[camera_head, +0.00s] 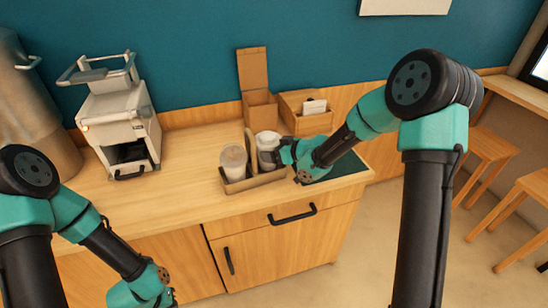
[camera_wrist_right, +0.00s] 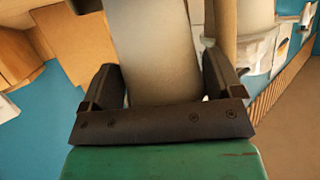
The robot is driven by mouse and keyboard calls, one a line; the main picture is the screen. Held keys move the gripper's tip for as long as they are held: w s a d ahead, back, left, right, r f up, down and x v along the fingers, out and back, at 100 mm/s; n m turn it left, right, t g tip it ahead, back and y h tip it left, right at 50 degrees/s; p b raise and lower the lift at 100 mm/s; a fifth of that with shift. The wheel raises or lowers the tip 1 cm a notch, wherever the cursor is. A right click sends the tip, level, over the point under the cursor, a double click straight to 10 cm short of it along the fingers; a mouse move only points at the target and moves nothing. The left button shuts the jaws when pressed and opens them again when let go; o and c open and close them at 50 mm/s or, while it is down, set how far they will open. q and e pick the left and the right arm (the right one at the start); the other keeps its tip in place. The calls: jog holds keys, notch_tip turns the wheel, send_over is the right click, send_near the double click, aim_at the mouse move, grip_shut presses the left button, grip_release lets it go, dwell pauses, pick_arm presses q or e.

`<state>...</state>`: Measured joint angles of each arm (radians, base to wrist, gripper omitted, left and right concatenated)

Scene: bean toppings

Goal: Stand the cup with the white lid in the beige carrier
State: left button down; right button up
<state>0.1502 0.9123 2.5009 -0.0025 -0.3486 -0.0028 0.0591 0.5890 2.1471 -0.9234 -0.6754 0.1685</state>
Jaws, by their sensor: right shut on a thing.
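The cup with the white lid (camera_head: 266,141) is upright at the right side of the beige carrier (camera_head: 238,186), beside its middle divider. The carrier stands on the wooden counter near the front edge. My right gripper (camera_head: 284,153) is shut on this cup from the right. In the right wrist view the cup's pale body (camera_wrist_right: 158,55) fills the space between the two dark fingers. The cup's base is hidden, so I cannot tell whether it touches the carrier floor. My left gripper (camera_head: 150,292) is low at the bottom left, in front of the cabinet, with its fingers not clearly visible.
A second cup (camera_head: 233,162) stands in the carrier's left compartment. A coffee machine (camera_head: 120,125) is at the left. An open cardboard box (camera_head: 257,100) and a wooden holder (camera_head: 306,118) stand behind the carrier. A dark green mat (camera_head: 345,170) lies to the right. The counter between machine and carrier is clear.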

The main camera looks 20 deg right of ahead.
aim_at(274, 168)
jog(key=shift+f, duration=1.5)
jog(key=shift+f, duration=0.1)
jog(key=o, duration=0.5)
jog(key=shift+s+d, duration=0.1)
jog(key=shift+s, duration=0.05)
jog(key=v, duration=1.1)
jog(key=shift+s+d+r, duration=0.2)
jog(key=shift+r, duration=0.1)
